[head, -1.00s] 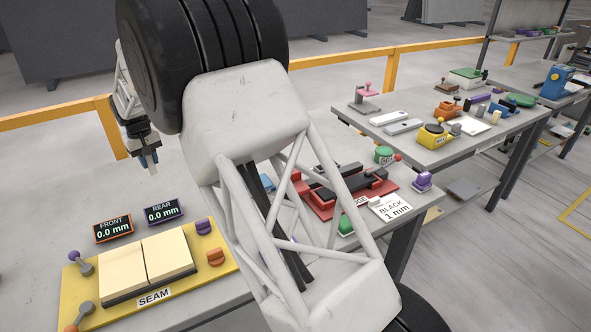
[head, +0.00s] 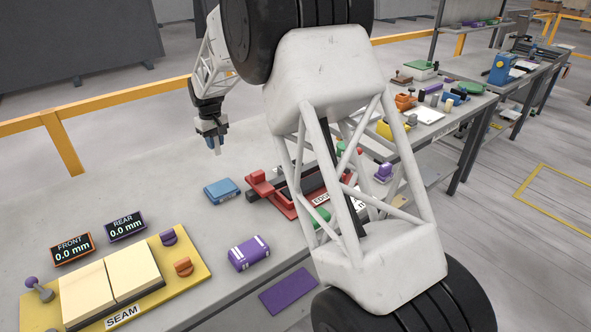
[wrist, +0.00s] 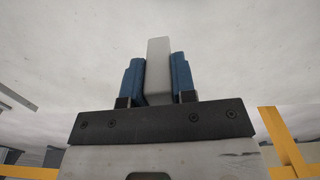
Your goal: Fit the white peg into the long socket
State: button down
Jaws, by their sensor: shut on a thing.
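My gripper (head: 212,138) hangs above the back of the near bench, to the left of my large arm link. In the wrist view its two blue fingers (wrist: 158,82) are shut on the white peg (wrist: 158,66), a pale grey-white block that stands out beyond the fingertips. In the head view the peg is too small to tell apart from the fingertips. I cannot make out the long socket in either view. My arm link covers part of the benches.
A yellow seam board (head: 186,245) lies front left, with front (head: 72,248) and rear (head: 126,227) displays behind it. A blue block (head: 221,191), a purple block (head: 249,253) and a red fixture (head: 268,191) stand on the bench. A cluttered second bench (head: 465,108) is beyond.

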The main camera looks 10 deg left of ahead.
jog(key=w+d, duration=0.4)
jog(key=d, duration=0.9)
jog(key=w+d+m, duration=0.1)
jog(key=w+d, duration=0.4)
jog(key=d, duration=0.8)
jog(key=shift+f, duration=3.15)
jog(key=shift+f, duration=1.8)
jog(key=shift+f, duration=0.15)
jog(key=c, duration=0.9)
grip_release()
